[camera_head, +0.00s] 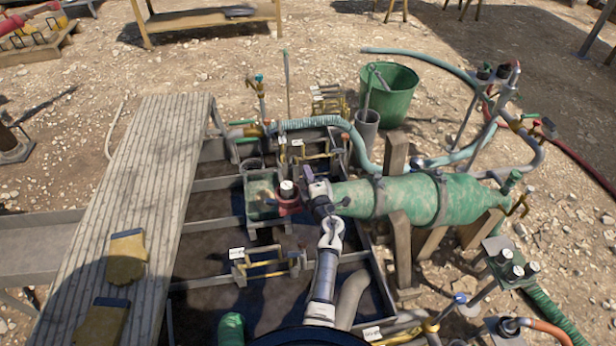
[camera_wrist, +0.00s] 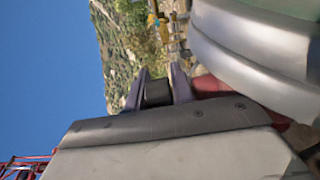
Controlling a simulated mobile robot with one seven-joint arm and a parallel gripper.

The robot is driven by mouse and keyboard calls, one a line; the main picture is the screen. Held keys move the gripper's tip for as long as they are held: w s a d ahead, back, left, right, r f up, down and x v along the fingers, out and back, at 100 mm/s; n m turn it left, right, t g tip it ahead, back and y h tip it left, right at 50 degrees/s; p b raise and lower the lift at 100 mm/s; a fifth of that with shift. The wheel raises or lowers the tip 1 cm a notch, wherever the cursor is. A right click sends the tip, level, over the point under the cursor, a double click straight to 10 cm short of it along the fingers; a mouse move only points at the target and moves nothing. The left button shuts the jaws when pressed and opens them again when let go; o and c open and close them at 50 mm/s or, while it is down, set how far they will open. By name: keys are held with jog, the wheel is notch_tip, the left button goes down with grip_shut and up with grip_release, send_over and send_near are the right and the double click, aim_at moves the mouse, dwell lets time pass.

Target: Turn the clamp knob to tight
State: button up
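A dark knob with a white top (camera_head: 287,187) stands on a red fitting (camera_head: 289,203) over the frame of the mud tank; I take it to be the clamp knob. My gripper (camera_head: 307,176) is just right of it, beside the left end of the green cylinder (camera_head: 410,197). In the wrist view my gripper (camera_wrist: 161,88) has its two purple fingers apart. A dark block (camera_wrist: 157,93) shows between them; I cannot tell whether it is the knob or whether the fingers touch it. A red part (camera_wrist: 208,86) lies right of the fingers.
A plank walkway (camera_head: 140,190) with yellow pads runs along the left. A green bucket (camera_head: 388,98) and a grey pipe (camera_head: 366,128) stand behind. A teal hose (camera_head: 310,123) arches close behind my gripper. Wooden posts (camera_head: 400,245) support the green cylinder.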

grip_shut()
jog(key=shift+m+h, duration=0.3)
jog(key=shift+h, duration=0.1)
jog(key=shift+d+m+t+h+b, duration=0.2)
jog(key=shift+m+h+b, duration=0.6)
jog(key=shift+m+h, duration=0.95)
jog(key=shift+d+m+t+h+b, duration=0.1)
jog(key=shift+d+m+h+b, duration=0.5)
jog(key=shift+h, duration=1.85)
jog(key=shift+a+m, duration=0.3)
jog(key=shift+m, duration=0.15)
